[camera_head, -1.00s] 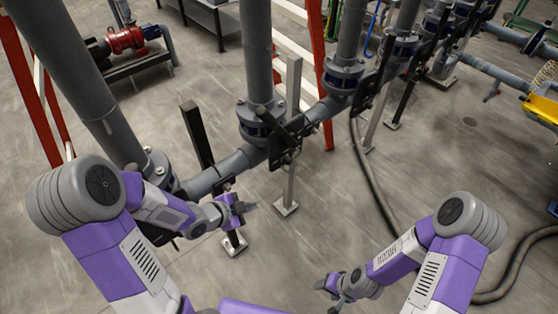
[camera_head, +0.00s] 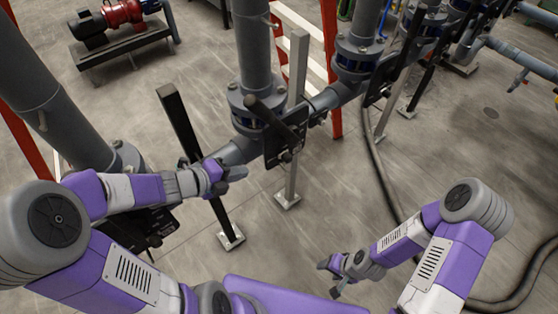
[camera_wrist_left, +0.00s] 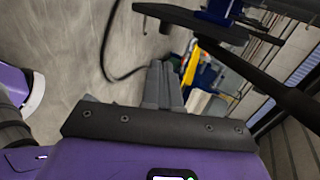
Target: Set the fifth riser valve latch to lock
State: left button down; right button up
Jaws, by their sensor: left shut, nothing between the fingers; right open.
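The nearest fully visible riser valve (camera_head: 247,118) has a blue-banded flange, a black latch plate (camera_head: 284,146) and a black bar handle (camera_head: 270,114). I cannot tell from the view which riser is the fifth. My left gripper (camera_head: 238,174) is shut and empty, in front of the pipe, left of that latch plate and apart from it in the picture. In the left wrist view, its closed fingers (camera_wrist_left: 163,85) show below a black plate (camera_wrist_left: 190,22) and left of a long black bar (camera_wrist_left: 270,85). My right gripper (camera_head: 333,275) is open and empty, low over the floor.
Another riser valve (camera_head: 355,55) stands further back right. A black plate (camera_head: 145,232) shows partly behind my left arm. A slanted dark post (camera_head: 185,135) and a grey post (camera_head: 293,120) flank the near valve. A hose (camera_head: 382,180) crosses the floor at right.

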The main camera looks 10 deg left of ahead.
pick_arm(q)
jog(key=w+f, duration=0.1)
jog(key=b, duration=0.5)
send_near(284, 160)
jog(key=x, duration=0.6)
jog(key=shift+w+d+f, duration=0.1)
jog(key=shift+d+f, duration=0.1)
jog(key=shift+f, duration=0.1)
pick_arm(e)
jog(key=f, duration=0.6)
jog(key=shift+w, duration=0.3)
pick_arm(q)
jog(key=shift+w, duration=0.1)
